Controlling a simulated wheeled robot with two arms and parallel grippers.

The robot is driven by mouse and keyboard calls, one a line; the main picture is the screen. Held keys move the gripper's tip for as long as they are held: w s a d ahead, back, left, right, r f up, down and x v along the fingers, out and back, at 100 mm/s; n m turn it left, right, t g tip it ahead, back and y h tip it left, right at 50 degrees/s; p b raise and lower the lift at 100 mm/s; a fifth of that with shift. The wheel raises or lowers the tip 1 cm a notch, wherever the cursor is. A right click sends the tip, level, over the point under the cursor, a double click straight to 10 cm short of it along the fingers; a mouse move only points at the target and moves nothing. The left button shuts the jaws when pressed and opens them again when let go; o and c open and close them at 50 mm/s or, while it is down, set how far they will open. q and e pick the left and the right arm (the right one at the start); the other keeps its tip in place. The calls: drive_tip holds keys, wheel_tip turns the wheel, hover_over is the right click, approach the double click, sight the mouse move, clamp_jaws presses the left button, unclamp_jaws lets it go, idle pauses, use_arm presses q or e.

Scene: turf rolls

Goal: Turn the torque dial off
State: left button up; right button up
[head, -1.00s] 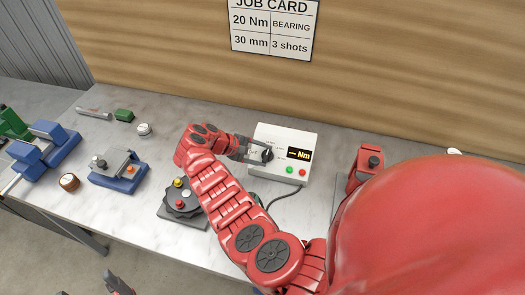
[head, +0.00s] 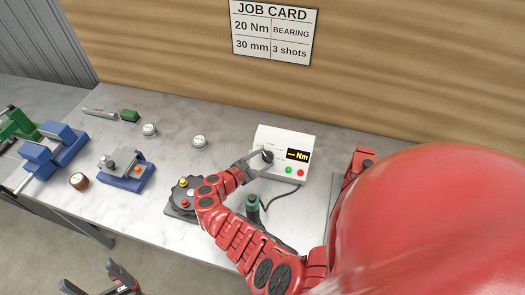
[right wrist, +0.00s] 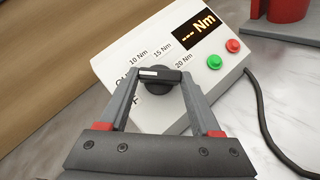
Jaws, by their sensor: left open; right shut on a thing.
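The torque dial is a black knob (right wrist: 158,88) on the sloped face of a white control box (head: 285,140). In the right wrist view its black bar handle lies nearly level, with a white mark on the left part. That mark points left, towards the partly hidden OFF lettering (right wrist: 128,84). My right gripper (right wrist: 160,78) is shut on the handle, one finger at each end; it also shows in the head view (head: 261,160). The display (right wrist: 194,30) shows dashes before "Nm". My left gripper (head: 98,280) is open and empty at the bottom left, off the bench.
A green button (right wrist: 214,62) and a red button (right wrist: 233,46) sit right of the dial. A cable (head: 285,198) runs from the box. A round dark fixture (head: 184,193) stands near my right arm. A job card (head: 273,32) hangs behind.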

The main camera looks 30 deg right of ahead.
drive_tip(key=shift+s+f+n+t, duration=0.1)
drive_tip(key=shift+s+n+t, duration=0.1)
drive_tip(key=shift+n+t, duration=1.9)
drive_tip(key=shift+n, duration=0.6)
drive_tip(key=o, duration=1.4)
drive_tip(key=shift+r+b+v, duration=0.1)
drive_tip(key=shift+b+v, duration=1)
drive_tip(key=shift+v, duration=3.25)
drive_tip(key=shift+r+b+v, duration=0.15)
drive_tip(key=shift+b+v, duration=0.9)
drive_tip(key=shift+v, duration=3.25)
